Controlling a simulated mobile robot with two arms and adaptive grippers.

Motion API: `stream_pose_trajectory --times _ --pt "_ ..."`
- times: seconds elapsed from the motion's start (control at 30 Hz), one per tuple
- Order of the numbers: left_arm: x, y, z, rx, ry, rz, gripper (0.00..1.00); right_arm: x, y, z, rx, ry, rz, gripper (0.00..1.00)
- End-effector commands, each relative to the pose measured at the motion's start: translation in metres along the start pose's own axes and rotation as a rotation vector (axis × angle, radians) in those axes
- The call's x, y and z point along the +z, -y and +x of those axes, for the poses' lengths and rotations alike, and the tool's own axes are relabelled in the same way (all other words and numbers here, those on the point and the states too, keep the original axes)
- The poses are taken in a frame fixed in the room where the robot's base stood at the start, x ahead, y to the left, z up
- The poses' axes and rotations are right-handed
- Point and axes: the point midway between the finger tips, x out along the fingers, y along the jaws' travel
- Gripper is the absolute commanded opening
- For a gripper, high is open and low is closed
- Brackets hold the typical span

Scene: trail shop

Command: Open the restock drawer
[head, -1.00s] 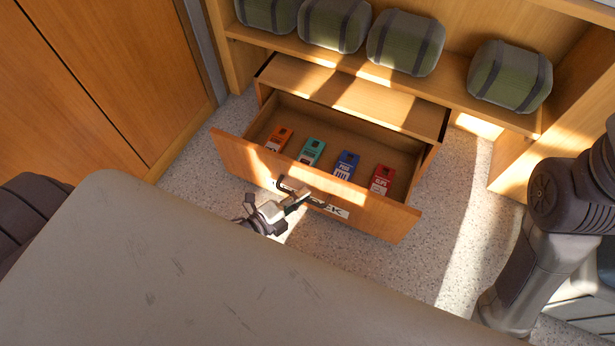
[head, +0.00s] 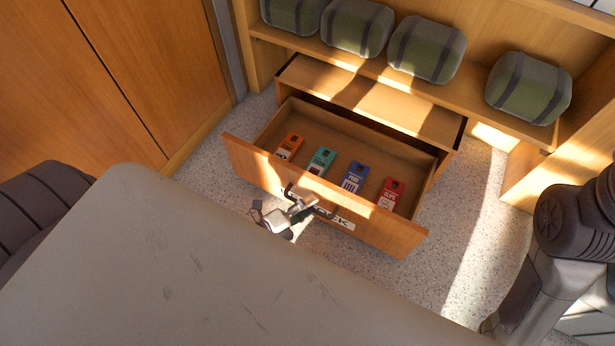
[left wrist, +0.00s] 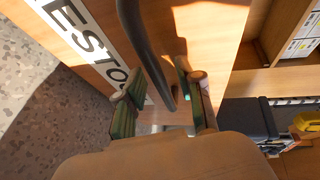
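The restock drawer (head: 395,237) is pulled well out of the low wooden cabinet. Its front bears a white label (head: 338,221) and a dark bar handle (head: 291,192); both also show in the left wrist view, the label (left wrist: 68,22) partly cut off and the handle (left wrist: 143,50) close up. My left gripper (head: 305,212) is at the handle. In the left wrist view its fingers (left wrist: 160,98) stand apart on either side of the bar, with a visible gap on the left one's side. My right gripper is not in view.
Orange (head: 289,147), teal (head: 321,161), blue (head: 354,177) and red (head: 390,194) packs lie in the drawer. Several green rolls (head: 427,48) sit on the shelf above. A grey tabletop (head: 150,260) fills the lower left. Speckled floor (head: 470,230) is free right of the drawer.

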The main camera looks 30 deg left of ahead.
Motion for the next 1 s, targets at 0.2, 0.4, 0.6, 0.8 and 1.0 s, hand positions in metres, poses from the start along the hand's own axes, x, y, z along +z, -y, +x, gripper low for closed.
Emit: stream_pose_trajectory --times 0.2,0.4,0.6,0.8,1.0 --pt "0.0 0.001 0.0 -0.001 -0.001 0.0 0.37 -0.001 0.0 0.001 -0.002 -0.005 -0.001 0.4" --pt "-0.001 0.0 -0.017 0.0 -0.001 -0.001 0.37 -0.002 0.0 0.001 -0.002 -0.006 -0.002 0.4" --pt "-0.001 -0.001 -0.059 0.003 -0.001 -0.001 0.37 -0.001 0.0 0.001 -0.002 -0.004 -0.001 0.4" --pt "-0.001 0.0 -0.098 0.001 -0.001 -0.001 0.37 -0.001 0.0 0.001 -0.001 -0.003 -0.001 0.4" --pt "0.0 0.0 -0.117 0.0 -0.001 0.0 0.37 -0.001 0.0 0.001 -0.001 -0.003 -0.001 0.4"
